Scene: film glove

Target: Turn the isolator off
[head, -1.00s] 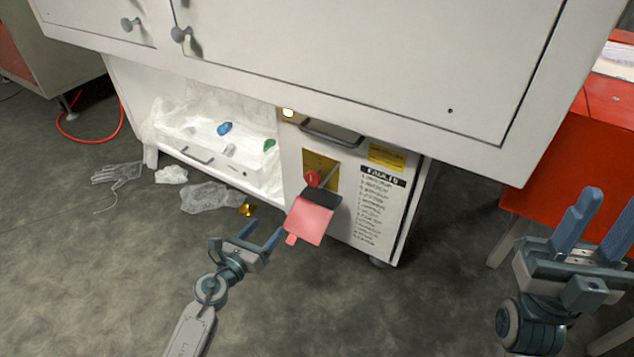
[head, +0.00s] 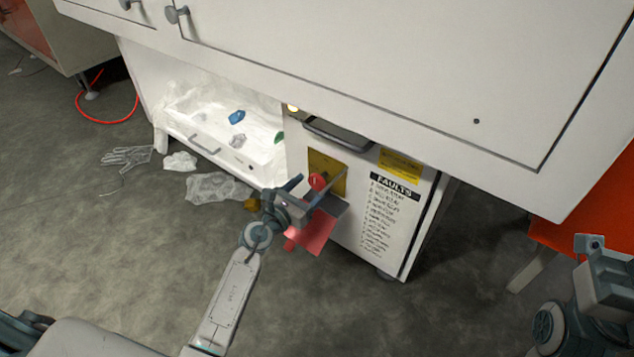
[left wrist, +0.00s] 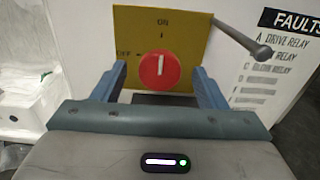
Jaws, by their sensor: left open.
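The isolator has a round red knob (head: 318,181) on a yellow plate (head: 332,166) on the white cabinet's front. In the left wrist view the knob (left wrist: 161,70) has a white mark pointing up to ON; OFF is printed at the left. My left gripper (left wrist: 161,82) is open, its blue fingers on either side of the knob, with gaps showing. In the head view the left gripper (head: 318,188) partly covers the plate. A pink flap (head: 318,232) with a dark upper part hangs below the knob. My right gripper (head: 605,270) is at the right edge, its fingers not clearly visible.
A grey rod with a ball end (left wrist: 245,38) sticks out beside the plate. A faults list (head: 393,218) is at the right. A white cabinet body (head: 350,70) overhangs above. Clear plastic (head: 218,187), a glove (head: 126,157) and a brass-coloured piece (head: 251,204) lie on the floor.

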